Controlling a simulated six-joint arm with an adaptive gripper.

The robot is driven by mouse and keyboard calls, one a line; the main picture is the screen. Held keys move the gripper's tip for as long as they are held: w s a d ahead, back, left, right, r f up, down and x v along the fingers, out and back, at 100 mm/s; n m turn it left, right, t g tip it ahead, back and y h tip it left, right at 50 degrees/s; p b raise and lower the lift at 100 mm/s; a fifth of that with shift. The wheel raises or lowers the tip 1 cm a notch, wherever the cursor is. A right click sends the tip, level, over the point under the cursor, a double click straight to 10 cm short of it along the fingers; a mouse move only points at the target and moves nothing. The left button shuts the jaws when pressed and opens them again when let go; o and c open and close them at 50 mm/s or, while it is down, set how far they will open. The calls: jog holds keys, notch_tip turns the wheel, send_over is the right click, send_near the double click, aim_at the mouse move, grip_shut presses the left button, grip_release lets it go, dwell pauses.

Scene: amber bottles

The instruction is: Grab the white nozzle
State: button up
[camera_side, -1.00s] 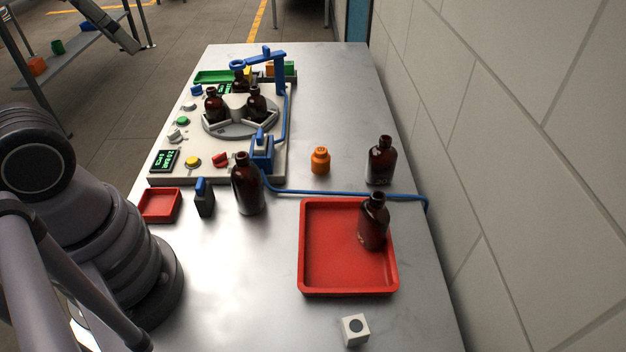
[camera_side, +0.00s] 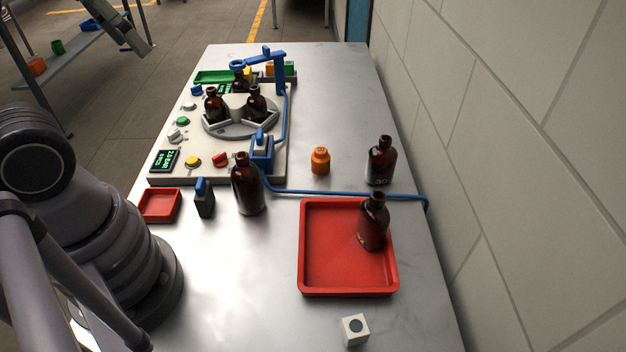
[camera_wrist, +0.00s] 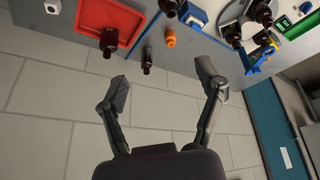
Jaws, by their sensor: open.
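A small white cube-shaped piece (camera_side: 355,330) with a round dark mark sits on the bare metal table, in front of the large red tray. It is the only loose white piece I see; I cannot tell for sure that it is the nozzle. In the wrist view it shows at the top left (camera_wrist: 52,6). My gripper (camera_wrist: 163,84) is open and empty, its fingers wide apart. In the wrist view it appears over the floor and wall area, well away from the white piece. My gripper is out of the side view.
The large red tray (camera_side: 325,282) holds one amber bottle (camera_side: 373,225). Other amber bottles stand by the wall (camera_side: 381,162) and beside the machine (camera_side: 247,187). An orange cap (camera_side: 320,161) and a blue hose (camera_side: 340,193) lie between.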

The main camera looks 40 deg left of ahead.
jog(key=w+d+f+n+g+h, duration=0.1)
jog(key=w+d+f+g+h, duration=0.35)
jog(key=d+g, duration=0.35)
jog(key=n+g+h, duration=0.6)
jog(key=n+h, duration=0.4)
send_over(355, 330)
jog(key=v, duration=0.6)
notch_tip(355, 330, down, 25)
jog(key=shift+n, duration=0.3)
jog(key=f, duration=0.7)
jog(key=shift+d, duration=0.3)
jog(key=shift+s+d+f, duration=0.2)
jog(key=shift+s+d, duration=0.05)
jog(key=shift+d, duration=0.15)
jog(key=shift+s+d+f, duration=0.25)
jog(key=shift+d, duration=0.15)
jog(key=shift+s+d, duration=0.3)
jog(key=shift+d, duration=0.2)
jog(key=c, duration=1.1)
